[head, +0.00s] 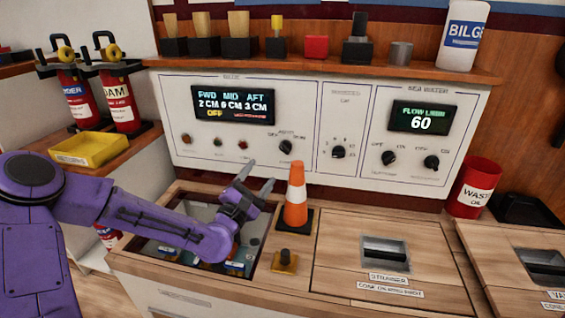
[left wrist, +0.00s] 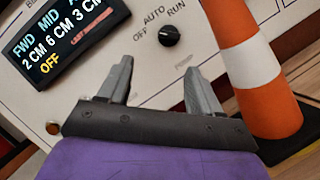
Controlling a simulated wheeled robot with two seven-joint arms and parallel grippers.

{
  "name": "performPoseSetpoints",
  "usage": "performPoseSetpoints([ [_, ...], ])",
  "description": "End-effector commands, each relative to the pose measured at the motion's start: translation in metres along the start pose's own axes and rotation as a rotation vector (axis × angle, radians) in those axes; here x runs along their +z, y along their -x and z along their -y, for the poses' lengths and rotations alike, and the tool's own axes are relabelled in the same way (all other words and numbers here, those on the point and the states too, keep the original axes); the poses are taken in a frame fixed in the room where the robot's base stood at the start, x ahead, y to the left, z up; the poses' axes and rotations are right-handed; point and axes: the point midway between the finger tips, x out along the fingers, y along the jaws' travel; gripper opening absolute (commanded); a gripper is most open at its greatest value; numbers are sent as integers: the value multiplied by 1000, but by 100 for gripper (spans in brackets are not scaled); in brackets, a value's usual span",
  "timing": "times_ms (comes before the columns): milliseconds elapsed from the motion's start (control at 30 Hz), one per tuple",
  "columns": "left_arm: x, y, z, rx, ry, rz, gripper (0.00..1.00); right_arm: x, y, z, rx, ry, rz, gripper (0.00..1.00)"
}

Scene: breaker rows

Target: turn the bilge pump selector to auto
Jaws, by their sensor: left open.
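The bilge pump selector is a small round black knob (head: 285,147) on the white panel, right of the bilge display. In the left wrist view the knob (left wrist: 169,37) has OFF, AUTO and RUN printed around it; its exact pointer direction is too small to tell. The bilge display (head: 232,104) reads OFF in yellow, with FWD 2 CM, MID 6 CM, AFT 3 CM. My left gripper (head: 258,176) is open and empty, below and left of the knob, apart from it. In the left wrist view its fingers (left wrist: 158,66) point toward the panel. My right gripper is not in view.
An orange and white cone (head: 296,196) stands close right of my left gripper. An open bin (head: 262,225) lies under my left forearm. The sea water panel (head: 420,145) has more black knobs, and a yellow tray (head: 90,149) sits at left.

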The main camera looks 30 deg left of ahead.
Motion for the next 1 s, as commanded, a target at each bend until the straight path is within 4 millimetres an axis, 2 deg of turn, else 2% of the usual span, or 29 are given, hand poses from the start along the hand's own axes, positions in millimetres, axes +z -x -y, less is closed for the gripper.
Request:
performPoseSetpoints([
  [100,5,-31,12,-15,-4,13,64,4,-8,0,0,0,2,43],
  [200,6,-55,15,-18,-2,15,64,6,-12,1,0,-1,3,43],
  [333,7,-79,14,-18,0,14,64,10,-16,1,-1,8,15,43],
  [500,8,-93,13,-19,2,11,64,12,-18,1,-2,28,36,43],
  [733,8,-94,11,-17,2,10,64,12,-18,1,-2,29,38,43],
  [767,8,-94,11,-17,2,10,58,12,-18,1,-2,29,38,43],
  [900,7,-93,11,-17,1,10,12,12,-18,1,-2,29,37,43],
  [933,7,-93,11,-17,1,9,8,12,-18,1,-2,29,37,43],
  [1000,4,-93,8,-15,2,8,8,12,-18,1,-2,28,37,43],
])
